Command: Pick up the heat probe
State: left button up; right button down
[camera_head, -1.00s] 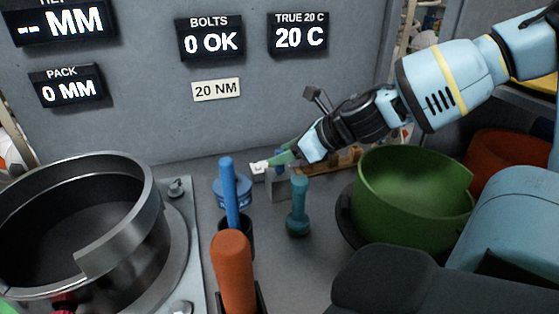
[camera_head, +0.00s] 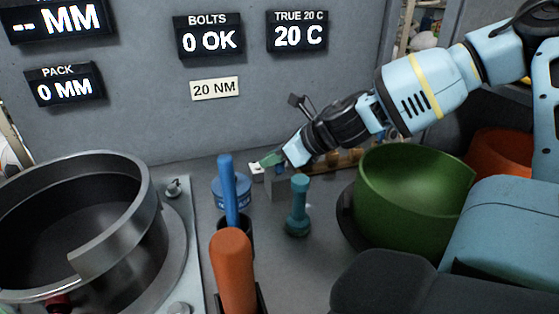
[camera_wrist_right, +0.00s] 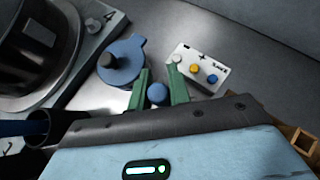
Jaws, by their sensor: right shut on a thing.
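My right gripper (camera_head: 272,161) reaches down from the right behind the teal dumbbell-shaped tool. In the right wrist view its green fingers (camera_wrist_right: 159,90) are shut on a round-topped blue piece, which I take to be the heat probe (camera_wrist_right: 157,95). In the head view a bit of the heat probe (camera_head: 279,169) shows blue under the fingers, above a small grey block (camera_head: 279,188). Its lower part is hidden, so I cannot tell whether it is clear of the block. My left gripper is not in view.
A white button box (camera_wrist_right: 200,68) and a blue lidded pot (camera_wrist_right: 122,61) are close to the fingers. The teal tool (camera_head: 298,207), blue handle (camera_head: 229,190) and orange handle (camera_head: 234,268) stand in front. A green bowl (camera_head: 408,205) is right, a metal ring (camera_head: 120,235) left.

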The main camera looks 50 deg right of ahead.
jog(key=shift+r, duration=0.1)
notch_tip(320, 180, up, 10)
jog(key=p, duration=0.1)
dwell(0.5)
